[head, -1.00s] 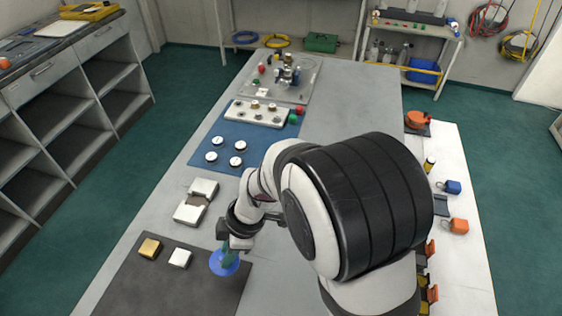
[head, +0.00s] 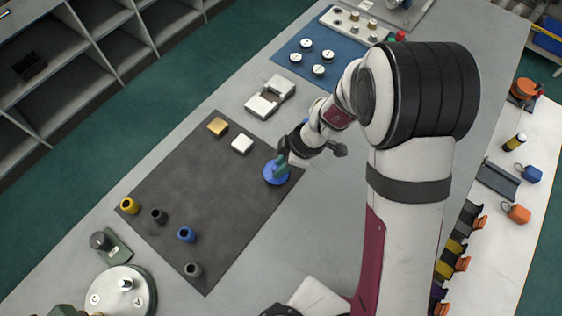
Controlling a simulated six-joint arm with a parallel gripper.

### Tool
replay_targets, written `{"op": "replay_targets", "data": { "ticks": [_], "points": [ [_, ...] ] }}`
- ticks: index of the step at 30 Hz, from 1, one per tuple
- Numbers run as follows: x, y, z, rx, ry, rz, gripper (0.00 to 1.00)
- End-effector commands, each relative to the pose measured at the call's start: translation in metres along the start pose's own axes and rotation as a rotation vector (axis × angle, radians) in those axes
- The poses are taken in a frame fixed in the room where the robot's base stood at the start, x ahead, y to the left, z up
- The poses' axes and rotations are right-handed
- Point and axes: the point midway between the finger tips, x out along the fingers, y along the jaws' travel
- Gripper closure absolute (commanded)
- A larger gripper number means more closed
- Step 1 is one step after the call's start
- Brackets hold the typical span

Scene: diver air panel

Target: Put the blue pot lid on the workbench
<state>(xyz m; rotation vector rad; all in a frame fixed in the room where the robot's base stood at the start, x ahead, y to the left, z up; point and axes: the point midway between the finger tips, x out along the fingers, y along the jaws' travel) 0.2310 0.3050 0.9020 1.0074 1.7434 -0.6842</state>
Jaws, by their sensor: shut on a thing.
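The blue pot lid (head: 271,178) is a round blue disc near the upper right corner of the dark mat (head: 200,190) in the head view. My gripper (head: 282,163) comes in from the upper right and is shut on the lid. The fingers and wrist cover part of the lid's top. I cannot tell whether the lid touches the surface below or hangs just above it. The grey workbench (head: 290,225) spreads around the mat, with bare surface to its right.
A blue mat (head: 312,50) with white discs lies farther up. My arm fills the right side.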

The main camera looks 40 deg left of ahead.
Motion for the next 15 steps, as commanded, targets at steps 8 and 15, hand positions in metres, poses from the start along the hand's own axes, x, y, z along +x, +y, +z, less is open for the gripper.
{"op": "replay_targets", "data": {
  "ticks": [8,15],
  "points": [
    [0.0019,-0.0001,0.0008,0.000,0.000,0.000,1.00],
    [0.0051,0.0001,0.0019,0.001,0.001,0.000,1.00]
  ]
}}
